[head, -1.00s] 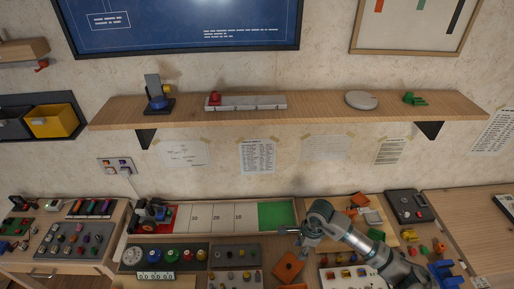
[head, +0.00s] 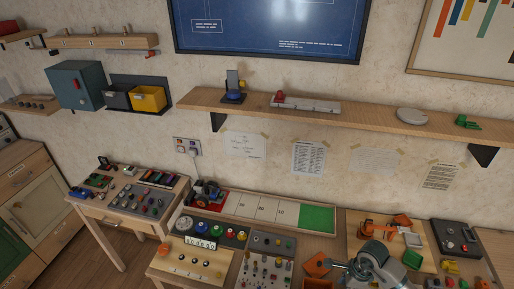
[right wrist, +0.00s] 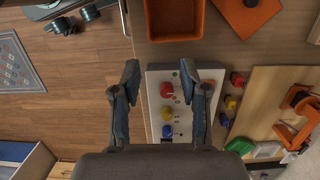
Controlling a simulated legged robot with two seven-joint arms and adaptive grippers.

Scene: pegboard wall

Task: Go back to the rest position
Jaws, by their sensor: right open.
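My right gripper (right wrist: 160,85) is open and empty in the right wrist view, its two blue-padded fingers spread apart. Below it lies a white panel (right wrist: 156,103) with red, yellow and blue knobs along it. In the head view my right arm (head: 375,268) comes in at the lower right, over the right part of the workbench; the gripper (head: 335,265) there is small and partly hidden. My left gripper is not in either view.
An orange bin (right wrist: 174,22) and an orange board (right wrist: 246,12) lie near the bench edge in the wrist view. A wooden shelf (head: 375,118) runs along the wall. The wooden floor (right wrist: 70,75) left of the bench is mostly open.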

